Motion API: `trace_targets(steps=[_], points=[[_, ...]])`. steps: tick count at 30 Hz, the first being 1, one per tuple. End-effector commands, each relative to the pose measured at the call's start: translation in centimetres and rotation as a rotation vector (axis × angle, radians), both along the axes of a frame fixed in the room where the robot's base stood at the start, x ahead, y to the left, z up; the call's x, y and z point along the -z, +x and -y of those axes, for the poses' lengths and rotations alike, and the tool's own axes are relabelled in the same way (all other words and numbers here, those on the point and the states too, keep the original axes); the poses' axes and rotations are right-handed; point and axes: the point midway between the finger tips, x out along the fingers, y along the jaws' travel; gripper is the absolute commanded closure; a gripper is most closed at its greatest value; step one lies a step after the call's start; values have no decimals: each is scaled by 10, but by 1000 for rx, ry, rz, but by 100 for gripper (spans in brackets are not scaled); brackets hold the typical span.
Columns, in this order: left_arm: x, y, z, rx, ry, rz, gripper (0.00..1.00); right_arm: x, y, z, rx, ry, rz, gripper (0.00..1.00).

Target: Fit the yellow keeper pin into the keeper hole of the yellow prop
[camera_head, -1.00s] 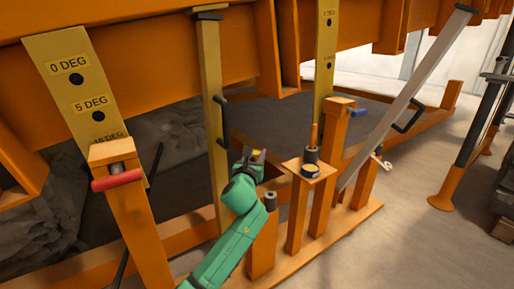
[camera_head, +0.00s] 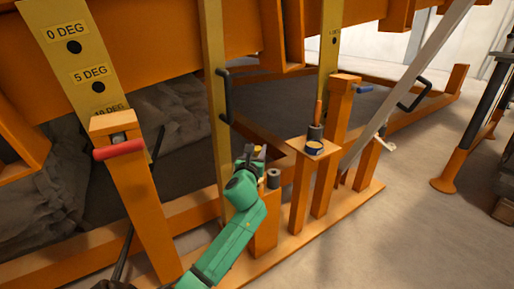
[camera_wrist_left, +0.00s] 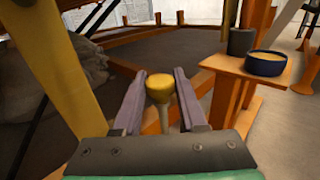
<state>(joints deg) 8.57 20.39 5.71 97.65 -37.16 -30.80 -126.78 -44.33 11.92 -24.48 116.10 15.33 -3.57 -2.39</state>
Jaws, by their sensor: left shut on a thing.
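My left gripper (camera_head: 251,152) is shut on the yellow keeper pin, just right of the yellow prop in the head view. In the left wrist view the pin's round yellow head (camera_wrist_left: 160,87) sits between the two fingers, with a paler shank below it. The yellow prop (camera_head: 212,70) is a tall flat bar with a black handle on its right side. It shows as a broad leaning bar at the left of the wrist view (camera_wrist_left: 52,60). I cannot make out the keeper hole. The pin stands apart from the prop in the wrist view.
A small orange stand (camera_head: 318,150) right of the gripper carries a dark cup and a round tin (camera_wrist_left: 265,63). A grey cylinder (camera_head: 273,178) tops a short post close by. A red-handled post (camera_head: 130,190) stands left. A grey prop (camera_head: 420,65) leans at the right.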

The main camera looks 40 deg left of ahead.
Motion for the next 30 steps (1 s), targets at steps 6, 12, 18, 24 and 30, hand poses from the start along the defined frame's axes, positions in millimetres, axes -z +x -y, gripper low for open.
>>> trace_targets(steps=[6, 12, 18, 24, 30], points=[[7, 0, 0, 1, 1, 2, 100, 7, 0, -2, 9, 11, 7, 100], [6, 0, 0, 1, 1, 2, 100, 5, 1, -2, 10, 11, 10, 100], [6, 0, 0, 1, 1, 2, 100, 4, 2, -1, 11, 11, 13, 100], [4, 0, 0, 1, 2, 1, 100, -2, 2, 0, 10, 9, 14, 100], [6, 0, 0, 1, 2, 2, 100, -2, 3, 0, 10, 9, 17, 100]])
